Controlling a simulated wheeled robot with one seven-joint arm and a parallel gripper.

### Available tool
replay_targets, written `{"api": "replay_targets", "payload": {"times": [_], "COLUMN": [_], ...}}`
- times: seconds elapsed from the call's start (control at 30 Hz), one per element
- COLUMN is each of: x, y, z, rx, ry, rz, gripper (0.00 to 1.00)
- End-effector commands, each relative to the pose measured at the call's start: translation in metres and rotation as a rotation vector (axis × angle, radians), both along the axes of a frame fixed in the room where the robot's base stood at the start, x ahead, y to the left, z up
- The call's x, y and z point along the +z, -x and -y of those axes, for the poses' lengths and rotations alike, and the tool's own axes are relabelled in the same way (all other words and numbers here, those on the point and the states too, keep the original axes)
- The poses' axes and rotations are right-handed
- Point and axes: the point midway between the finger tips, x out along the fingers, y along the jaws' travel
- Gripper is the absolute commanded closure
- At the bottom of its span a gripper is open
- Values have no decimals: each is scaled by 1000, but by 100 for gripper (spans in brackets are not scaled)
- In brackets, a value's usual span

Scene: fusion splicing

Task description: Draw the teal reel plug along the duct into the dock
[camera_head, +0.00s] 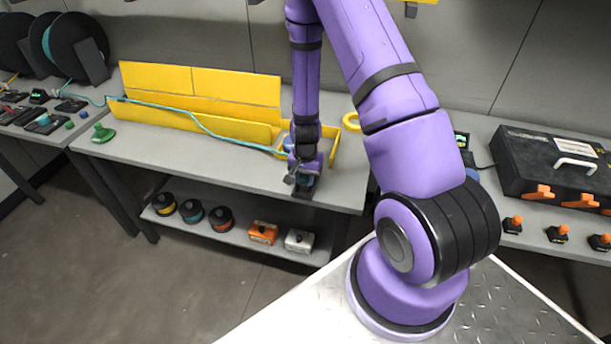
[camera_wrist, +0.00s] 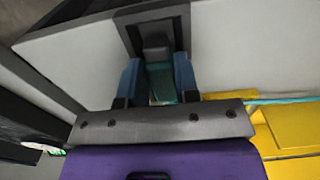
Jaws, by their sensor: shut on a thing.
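My gripper (camera_head: 304,172) is low over the right part of the middle bench, near its front edge. In the wrist view its two blue fingers (camera_wrist: 159,82) are shut on the teal plug (camera_wrist: 161,84). A dark dock (camera_wrist: 150,22) stands just ahead of the plug; the plug's tip meets or overlaps it, and I cannot tell how deep it sits. The dock (camera_head: 301,190) is partly hidden by my gripper in the head view. The teal cable (camera_head: 235,141) runs from the reel (camera_head: 60,45) along the yellow duct (camera_head: 200,118) to my gripper.
A green knobbed piece (camera_head: 103,132) stands on the bench's left end. Several small spools and boxes (camera_head: 263,233) sit on the shelf below. A black case (camera_head: 555,165) and orange-topped parts (camera_head: 558,233) are on the right bench. The bench front between is clear.

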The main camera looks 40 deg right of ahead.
Motion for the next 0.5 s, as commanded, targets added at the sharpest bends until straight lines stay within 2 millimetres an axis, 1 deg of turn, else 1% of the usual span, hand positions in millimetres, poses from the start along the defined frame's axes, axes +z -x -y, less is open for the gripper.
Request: {"api": "replay_targets", "payload": {"times": [0.5], "x": [-3], "y": [0], "z": [0], "rx": [0], "ry": [0], "rz": [0], "gripper": [90]}}
